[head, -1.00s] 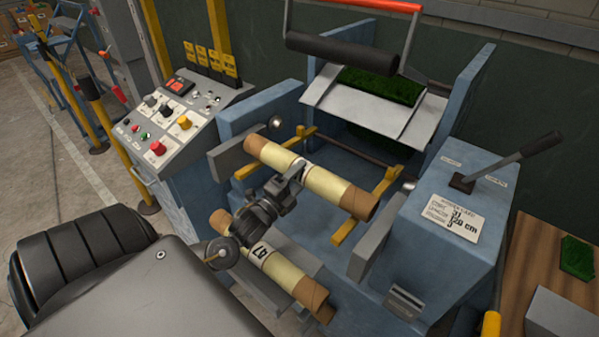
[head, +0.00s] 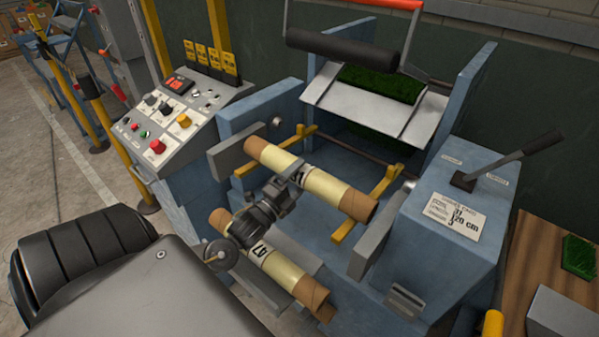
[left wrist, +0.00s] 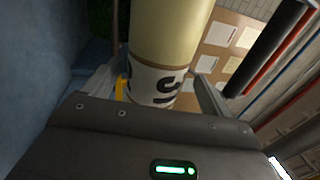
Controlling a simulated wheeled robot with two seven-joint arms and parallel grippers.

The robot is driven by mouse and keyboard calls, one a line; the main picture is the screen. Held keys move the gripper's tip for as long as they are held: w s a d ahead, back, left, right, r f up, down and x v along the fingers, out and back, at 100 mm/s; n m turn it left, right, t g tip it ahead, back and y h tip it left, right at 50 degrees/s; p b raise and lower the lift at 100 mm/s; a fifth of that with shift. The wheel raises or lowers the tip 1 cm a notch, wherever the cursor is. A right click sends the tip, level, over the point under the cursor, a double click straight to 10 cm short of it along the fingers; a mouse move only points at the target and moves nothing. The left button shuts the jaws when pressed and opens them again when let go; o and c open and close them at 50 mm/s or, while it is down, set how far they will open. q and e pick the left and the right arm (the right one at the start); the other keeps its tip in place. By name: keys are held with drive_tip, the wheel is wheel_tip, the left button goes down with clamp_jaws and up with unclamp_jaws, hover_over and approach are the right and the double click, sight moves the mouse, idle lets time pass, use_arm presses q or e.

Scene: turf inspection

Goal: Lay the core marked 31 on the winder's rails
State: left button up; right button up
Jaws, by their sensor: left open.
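A pale yellow core (head: 330,187) with brown ends lies across the winder's two yellow rails (head: 384,183). Its white label band is partly covered by my left gripper (head: 296,178), and its number is only partly readable. The gripper is open, with its fingers still around the core's middle. In the left wrist view the core (left wrist: 168,35) stands between the fingers, with part of a dark number on its band. My right gripper is out of view.
A control panel (head: 172,115) stands left of the winder. A blue box (head: 430,235) with a lever and a job card bearing 31 stands right. A black roller (head: 340,55) hangs above the back. A wooden table (head: 545,265) is at the far right.

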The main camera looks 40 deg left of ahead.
use_arm(q)
drive_tip(key=b+v, duration=0.2)
drive_tip(key=v, duration=0.8)
drive_tip(key=shift+s, duration=0.2)
